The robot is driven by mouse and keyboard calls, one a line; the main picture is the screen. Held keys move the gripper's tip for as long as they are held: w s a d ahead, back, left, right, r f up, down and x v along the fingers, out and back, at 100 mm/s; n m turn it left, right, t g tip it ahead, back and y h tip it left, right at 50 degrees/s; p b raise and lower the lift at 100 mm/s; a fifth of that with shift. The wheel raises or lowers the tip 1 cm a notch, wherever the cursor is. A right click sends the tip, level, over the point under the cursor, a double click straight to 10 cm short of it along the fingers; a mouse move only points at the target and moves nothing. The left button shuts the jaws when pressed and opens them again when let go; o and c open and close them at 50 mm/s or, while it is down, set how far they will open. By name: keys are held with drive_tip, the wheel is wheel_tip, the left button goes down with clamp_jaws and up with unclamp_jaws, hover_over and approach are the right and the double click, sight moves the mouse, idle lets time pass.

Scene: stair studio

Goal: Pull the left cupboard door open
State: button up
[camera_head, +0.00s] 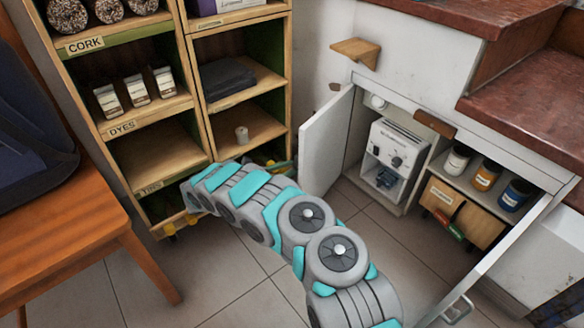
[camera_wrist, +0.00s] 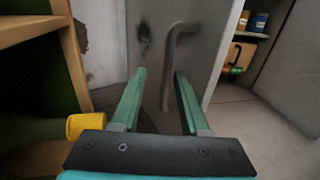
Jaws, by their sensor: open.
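The left cupboard door (camera_head: 324,142) is white and stands partly open, swung out from the cupboard front. In the wrist view its outer face (camera_wrist: 200,42) fills the middle, with a grey bar handle (camera_wrist: 180,36) bent at the top. My gripper (camera_wrist: 160,74) is open, its two green fingers pointing at the door. The handle's lower part shows between the fingers; I cannot tell how deep it lies between them or whether they touch it. In the head view my arm hides most of the gripper.
The right cupboard door (camera_head: 508,254) is also open. Inside are a white machine (camera_head: 394,158) and jars (camera_head: 487,174). Tiled floor (camera_head: 245,290) is clear in front.

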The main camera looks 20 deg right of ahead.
drive_tip(key=s+a, duration=0.1)
drive_tip(key=a, duration=0.5)
idle(0.3)
